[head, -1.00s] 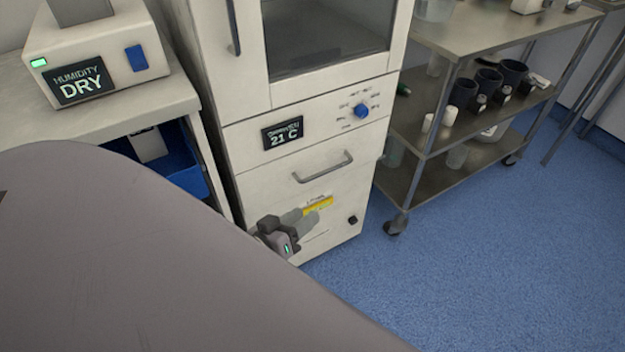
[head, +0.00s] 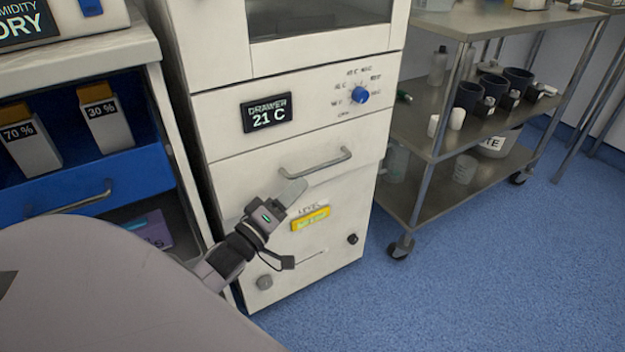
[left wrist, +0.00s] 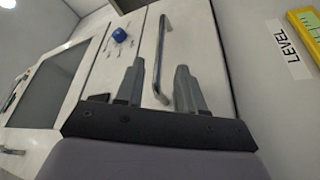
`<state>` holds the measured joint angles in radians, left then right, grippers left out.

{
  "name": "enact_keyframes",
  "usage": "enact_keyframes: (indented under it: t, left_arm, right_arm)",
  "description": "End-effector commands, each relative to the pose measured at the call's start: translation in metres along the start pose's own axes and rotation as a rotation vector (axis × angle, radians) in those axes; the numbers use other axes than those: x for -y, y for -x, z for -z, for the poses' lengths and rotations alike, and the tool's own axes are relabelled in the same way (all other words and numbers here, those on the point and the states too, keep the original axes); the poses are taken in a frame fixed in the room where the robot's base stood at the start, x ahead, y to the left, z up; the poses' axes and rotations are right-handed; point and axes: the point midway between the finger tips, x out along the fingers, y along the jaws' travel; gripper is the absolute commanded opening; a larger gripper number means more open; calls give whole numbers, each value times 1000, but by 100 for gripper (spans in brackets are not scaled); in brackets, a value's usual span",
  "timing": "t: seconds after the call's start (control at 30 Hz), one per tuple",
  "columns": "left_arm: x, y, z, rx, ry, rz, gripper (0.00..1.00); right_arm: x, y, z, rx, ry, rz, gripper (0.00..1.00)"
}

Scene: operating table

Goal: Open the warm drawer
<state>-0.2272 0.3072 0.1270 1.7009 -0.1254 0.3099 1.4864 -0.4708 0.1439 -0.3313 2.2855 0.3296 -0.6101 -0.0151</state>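The warm drawer (head: 230,147) is a cream front with a "DRAWER 21 C" display (head: 268,113), flush with its cabinet and closed. Its grey bar handle (head: 325,163) runs across the front in the head view; the handle also shows in the left wrist view (left wrist: 161,40). My left gripper (head: 291,188) is just below the handle's left end in the head view. In the left wrist view its two fingers (left wrist: 160,66) stand apart, with the bar appearing between them. I cannot tell whether they touch it. My right gripper is not in view.
A blue knob (head: 360,95) sits right of the display. A yellow level label (head: 310,218) is on the panel below. A metal cart (head: 428,140) stands close on the right, and a shelf unit with a blue drawer (head: 75,180) on the left. The blue floor (head: 450,290) in front is clear.

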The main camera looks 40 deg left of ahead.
Motion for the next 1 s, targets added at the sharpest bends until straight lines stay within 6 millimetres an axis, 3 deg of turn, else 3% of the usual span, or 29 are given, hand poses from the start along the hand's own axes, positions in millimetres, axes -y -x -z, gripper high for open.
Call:
enact_keyframes:
  t: [0.43, 0.87, 0.9, 1.0]
  left_arm:
    - [0, -54, -1, 0, -2, -1, 38]
    - [0, -64, 0, 1, -2, 1, 38]
    - [0, -64, 0, 1, -2, 1, 35]
    - [0, -64, 0, 1, -2, 1, 2]
  right_arm:
    - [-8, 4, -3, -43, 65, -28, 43]
    - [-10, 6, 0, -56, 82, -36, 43]
    - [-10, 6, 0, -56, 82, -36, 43]
    - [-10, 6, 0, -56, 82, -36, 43]
